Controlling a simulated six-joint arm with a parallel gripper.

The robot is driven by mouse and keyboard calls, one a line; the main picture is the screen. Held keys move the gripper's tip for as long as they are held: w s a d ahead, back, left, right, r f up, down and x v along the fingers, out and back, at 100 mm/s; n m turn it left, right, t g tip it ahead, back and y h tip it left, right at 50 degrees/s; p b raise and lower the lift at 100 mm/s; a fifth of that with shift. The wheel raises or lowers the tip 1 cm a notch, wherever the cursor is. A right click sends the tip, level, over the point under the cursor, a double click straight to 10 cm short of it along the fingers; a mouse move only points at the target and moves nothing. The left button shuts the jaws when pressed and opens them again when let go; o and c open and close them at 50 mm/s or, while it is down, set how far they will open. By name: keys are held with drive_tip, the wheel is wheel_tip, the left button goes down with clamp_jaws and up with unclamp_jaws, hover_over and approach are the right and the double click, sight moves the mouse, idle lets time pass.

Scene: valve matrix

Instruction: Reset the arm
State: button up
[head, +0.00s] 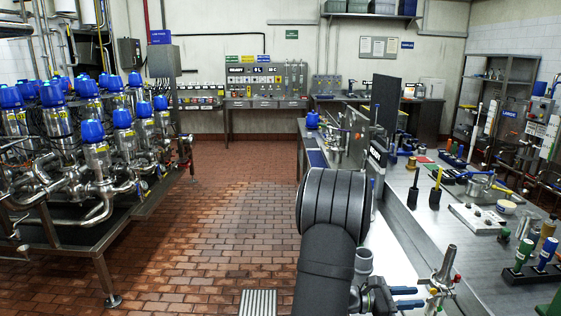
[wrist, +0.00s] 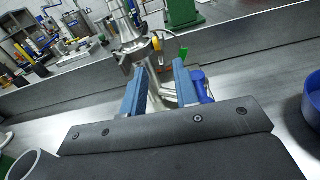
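My gripper (head: 420,296) is low at the right of centre in the head view, over the light metal surface beside the long bench. Its two blue fingers point right, toward a steel valve fitting (head: 443,272). In the wrist view my gripper (wrist: 160,68) has its fingers apart. The steel fitting (wrist: 155,72) shows upright between and beyond them, with a yellow part and a green tag. No clear grip on it shows; whether a finger touches it I cannot tell. My dark arm hides part of the bench.
The steel bench (head: 425,222) on the right carries several tools and fittings. A blue round container (wrist: 311,108) is at the right of the wrist view. A rack of blue-capped valves (head: 95,150) fills the left.

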drive_tip(key=d, duration=0.3)
drive_tip(key=shift+d, duration=0.25)
drive_tip(key=m, duration=0.7)
approach(428, 296)
drive_tip(key=shift+w+d+f, duration=0.1)
drive_tip(key=shift+w+d, duration=0.05)
drive_tip(key=shift+d, duration=0.45)
idle(0.7)
